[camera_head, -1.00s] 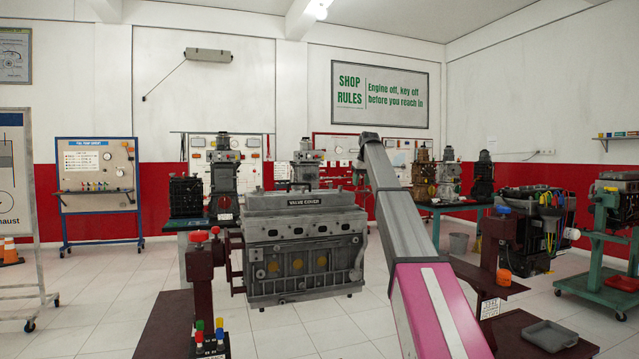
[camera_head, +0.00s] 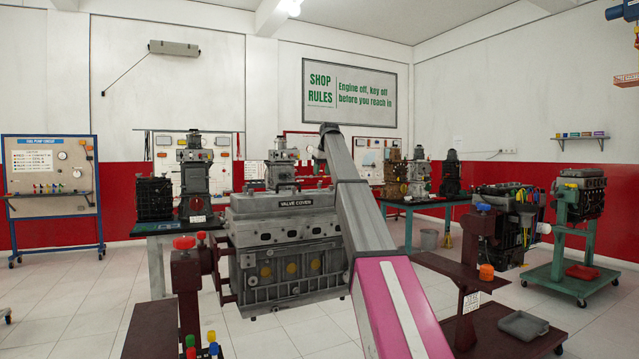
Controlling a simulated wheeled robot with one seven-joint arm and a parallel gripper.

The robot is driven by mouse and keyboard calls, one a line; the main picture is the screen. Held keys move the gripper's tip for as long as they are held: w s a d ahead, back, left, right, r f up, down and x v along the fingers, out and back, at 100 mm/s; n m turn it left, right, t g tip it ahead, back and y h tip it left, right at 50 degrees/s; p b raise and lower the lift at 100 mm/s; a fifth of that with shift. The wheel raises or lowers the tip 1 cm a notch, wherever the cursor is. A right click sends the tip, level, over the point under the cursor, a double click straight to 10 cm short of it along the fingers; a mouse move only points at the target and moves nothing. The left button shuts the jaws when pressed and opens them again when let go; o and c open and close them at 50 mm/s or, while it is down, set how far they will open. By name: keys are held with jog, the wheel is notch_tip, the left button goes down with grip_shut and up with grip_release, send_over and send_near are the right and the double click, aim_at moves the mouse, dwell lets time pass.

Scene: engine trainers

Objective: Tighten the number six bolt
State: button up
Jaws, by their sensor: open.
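A grey engine block (camera_head: 284,262) is mounted on a dark red stand in the middle of the head view. On top sits its grey valve cover (camera_head: 265,205), labelled "VALVE COVER". The individual bolts are too small to tell apart, and I cannot make out a bolt numbered six. My arm rises from the bottom of the view in front of the engine's right end and covers part of it. My gripper is not visible; the far end of the arm is hidden behind its upper bend.
Dark red stand posts (camera_head: 187,290) flank the engine. On the right, a red shelf holds an orange cup (camera_head: 486,272), with a grey tray (camera_head: 523,325) lower down. A green engine cart (camera_head: 566,250) stands further right. Open tiled floor lies at the left.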

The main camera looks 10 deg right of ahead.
aim_at(319, 186)
jog(key=x, duration=0.5)
jog(key=shift+w+f, duration=0.1)
jog(key=shift+f, duration=0.15)
grip_shut()
jog(key=m, duration=0.2)
jog(key=m+h, duration=0.2)
jog(key=m, duration=0.1)
jog(key=shift+a+m, duration=0.25)
jog(key=shift+m, duration=0.05)
jog(key=m+h, duration=0.1)
jog(key=m, duration=0.2)
jog(key=m+h, duration=0.1)
jog(key=m, duration=0.2)
jog(key=shift+w+a+g, duration=0.15)
jog(key=shift+g, duration=0.25)
jog(key=m+g+h, duration=0.1)
jog(key=m, duration=0.2)
jog(key=m+g, duration=0.1)
jog(key=m, duration=0.2)
jog(key=shift+w+a+m+h, duration=0.1)
jog(key=shift+w+m+h, duration=0.1)
jog(key=shift+m+h, duration=0.15)
jog(key=shift+w+m+g, duration=0.1)
jog(key=shift+m+g, duration=0.9)
jog(key=shift+m, duration=1.55)
